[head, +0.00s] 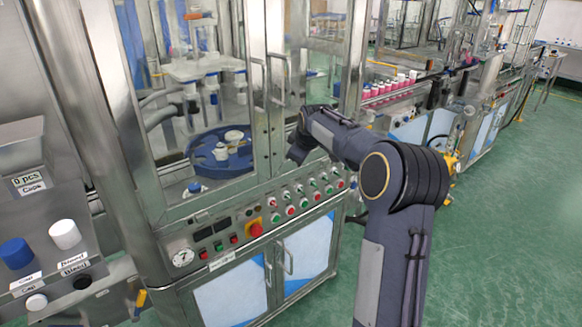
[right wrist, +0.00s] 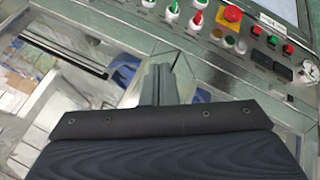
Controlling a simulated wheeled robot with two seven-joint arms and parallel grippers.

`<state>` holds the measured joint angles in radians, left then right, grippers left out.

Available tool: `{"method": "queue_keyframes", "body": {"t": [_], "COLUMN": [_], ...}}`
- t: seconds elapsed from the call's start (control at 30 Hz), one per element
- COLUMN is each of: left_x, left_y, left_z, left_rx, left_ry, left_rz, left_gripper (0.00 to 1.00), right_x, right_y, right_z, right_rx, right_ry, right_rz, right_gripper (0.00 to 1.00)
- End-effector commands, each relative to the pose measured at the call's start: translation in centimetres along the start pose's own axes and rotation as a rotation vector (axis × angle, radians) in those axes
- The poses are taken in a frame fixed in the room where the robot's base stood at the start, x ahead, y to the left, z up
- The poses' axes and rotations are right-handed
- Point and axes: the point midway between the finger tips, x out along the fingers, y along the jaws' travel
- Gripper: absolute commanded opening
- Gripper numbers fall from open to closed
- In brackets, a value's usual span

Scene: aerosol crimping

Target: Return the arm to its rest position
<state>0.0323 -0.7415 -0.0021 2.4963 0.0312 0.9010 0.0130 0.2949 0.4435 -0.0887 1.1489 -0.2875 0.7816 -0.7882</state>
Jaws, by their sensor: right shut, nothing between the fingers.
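My right arm (head: 400,190) comes in from the lower right of the head view. Its elbow is bent and its forearm reaches left toward the machine cabinet. My right gripper (head: 296,152) is in front of the cabinet's glass door frame, just above the button panel. In the right wrist view the right gripper (right wrist: 161,80) has its fingers together with nothing between them. The dark wrist housing hides the lower part of that view. Whether the fingers touch the cabinet cannot be told. My left gripper is not in view.
The control panel (head: 222,242) has several buttons and a red emergency stop (head: 255,229). A blue rotary table (head: 205,160) stands behind glass. White and blue knobs (head: 65,233) are at the left. A conveyor (head: 395,92) runs behind. Green floor (head: 510,220) at the right is clear.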

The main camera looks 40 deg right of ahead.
Motion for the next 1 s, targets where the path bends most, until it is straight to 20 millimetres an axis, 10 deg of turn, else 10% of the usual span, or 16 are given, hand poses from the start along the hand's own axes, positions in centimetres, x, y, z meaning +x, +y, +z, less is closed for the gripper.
{"method": "queue_keyframes", "body": {"t": [0.67, 0.83, 1.0], "left_x": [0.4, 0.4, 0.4], "left_y": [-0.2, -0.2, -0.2], "left_z": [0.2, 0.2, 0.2], "left_rx": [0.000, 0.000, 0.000], "left_ry": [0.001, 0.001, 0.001], "left_rz": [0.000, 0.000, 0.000], "left_gripper": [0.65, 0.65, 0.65], "right_x": [-4.7, -10.3, -16.8], "right_y": [1.6, -4.6, -15.2], "right_z": [0.9, 1.7, 5.1], "right_rx": [0.023, 0.162, 0.365], "right_ry": [0.011, 0.055, 0.079], "right_rz": [-0.012, -0.109, -0.264], "right_gripper": [0.00, 0.00, 0.00]}}
